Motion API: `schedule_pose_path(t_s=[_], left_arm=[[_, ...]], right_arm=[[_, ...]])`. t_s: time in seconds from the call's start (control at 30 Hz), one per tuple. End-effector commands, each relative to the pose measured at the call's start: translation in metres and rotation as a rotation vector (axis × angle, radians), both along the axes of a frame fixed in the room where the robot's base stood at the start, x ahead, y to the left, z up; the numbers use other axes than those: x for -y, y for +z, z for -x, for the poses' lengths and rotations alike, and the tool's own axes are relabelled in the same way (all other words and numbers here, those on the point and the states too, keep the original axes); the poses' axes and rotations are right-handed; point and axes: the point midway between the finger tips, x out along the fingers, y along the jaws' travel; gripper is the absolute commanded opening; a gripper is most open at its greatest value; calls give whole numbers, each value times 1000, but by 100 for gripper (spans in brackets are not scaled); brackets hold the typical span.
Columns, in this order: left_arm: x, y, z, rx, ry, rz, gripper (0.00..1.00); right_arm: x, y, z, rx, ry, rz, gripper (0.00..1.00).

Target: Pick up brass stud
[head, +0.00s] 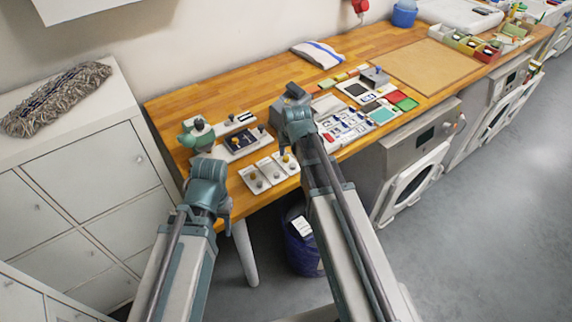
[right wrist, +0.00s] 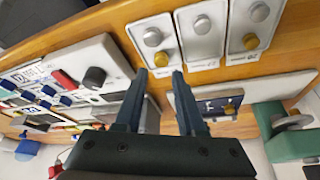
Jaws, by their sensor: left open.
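Brass studs show in the right wrist view. One brass stud (right wrist: 161,59) sits low in the left white tray (right wrist: 136,28), just beyond my right fingertips. Another brass stud (right wrist: 251,41) sits in the right tray, and one (right wrist: 229,108) on a dark panel. My right gripper (right wrist: 160,76) is open, with nothing seen between its fingers. In the head view, the trays show small at the table's front edge, with a brass stud (head: 286,158) in the rearmost. My left gripper (head: 226,208) is by the front edge, mostly hidden by its own arm.
A green device (head: 198,133) stands behind the trays at the left, beside a dark-panelled plate (head: 242,141). A white board with blue and red parts (head: 347,124) lies to the right. A bin (head: 300,245) stands under the wooden table (head: 225,94).

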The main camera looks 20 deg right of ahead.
Motion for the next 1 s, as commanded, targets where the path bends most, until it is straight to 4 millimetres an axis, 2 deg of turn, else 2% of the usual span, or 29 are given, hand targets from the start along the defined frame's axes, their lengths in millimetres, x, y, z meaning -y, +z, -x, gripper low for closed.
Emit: schedule_pose_path(t_s=[0.27, 0.63, 0.93, 1.0], left_arm=[[0, -7, 0, 0, 0, 0, 50], [0, -48, 0, 0, 0, 0, 50], [0, -48, 0, 0, 0, 0, 50], [0, -48, 0, 0, 0, 0, 50]], right_arm=[[0, -7, -2, 0, 0, 0, 39], [-1, -48, -18, 0, 0, 0, 39], [-1, -48, -19, 0, 0, 0, 39], [-1, -48, -19, 0, 0, 0, 26]])
